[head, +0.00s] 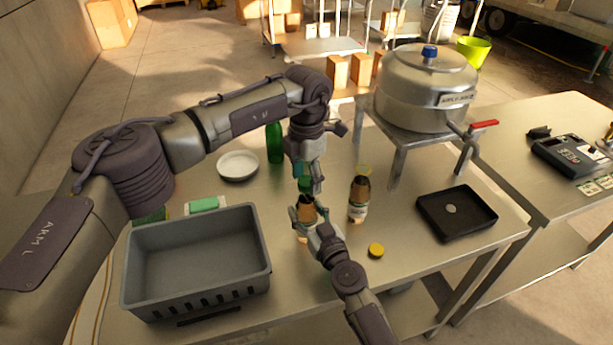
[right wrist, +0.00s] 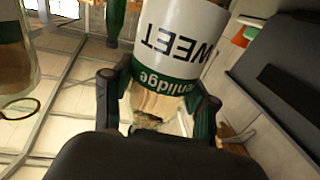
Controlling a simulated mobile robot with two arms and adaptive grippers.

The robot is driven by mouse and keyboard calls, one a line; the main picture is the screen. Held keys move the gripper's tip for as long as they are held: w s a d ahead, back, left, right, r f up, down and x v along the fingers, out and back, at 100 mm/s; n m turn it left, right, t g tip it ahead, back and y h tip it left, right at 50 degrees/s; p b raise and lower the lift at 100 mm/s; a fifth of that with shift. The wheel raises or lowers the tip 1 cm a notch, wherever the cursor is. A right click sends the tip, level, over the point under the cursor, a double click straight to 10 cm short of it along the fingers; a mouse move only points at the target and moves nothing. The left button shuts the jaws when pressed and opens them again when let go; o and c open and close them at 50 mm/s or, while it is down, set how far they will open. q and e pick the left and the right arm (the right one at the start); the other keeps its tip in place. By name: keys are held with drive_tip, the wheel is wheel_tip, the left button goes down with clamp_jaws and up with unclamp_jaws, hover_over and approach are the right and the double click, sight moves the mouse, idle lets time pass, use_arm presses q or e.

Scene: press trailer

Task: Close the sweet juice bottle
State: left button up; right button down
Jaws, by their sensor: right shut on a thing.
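The sweet juice bottle (head: 306,207) stands at the middle of the table. In the right wrist view its label (right wrist: 178,45) reads "WEET" upside down, above a green band. My right gripper (head: 318,232) is shut on the bottle's lower part; its fingers flank the bottle in the right wrist view (right wrist: 158,108). A green cap (head: 304,184) shows at the bottle's top; whether it is seated or just above cannot be told. My left gripper (head: 308,170) points down directly over the cap. Its fingertips are small and partly hidden, so its opening is unclear.
A second bottle (head: 358,202) stands close on the right. A yellow cap (head: 376,250) lies in front of it. A grey crate (head: 262,240), white bowl (head: 238,166), green bottle (head: 275,143), black tray (head: 478,233) and press (head: 425,95) stand around.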

use_arm(q)
drive_tip(key=shift+r, duration=0.15)
wheel_tip(320, 180, up, 12)
idle(0.6)
use_arm(e)
drive_tip(key=shift+c, duration=1.2)
unclamp_jaws()
drive_tip(key=v, duration=1.2)
use_arm(q)
drive_tip(key=shift+f, duration=0.2)
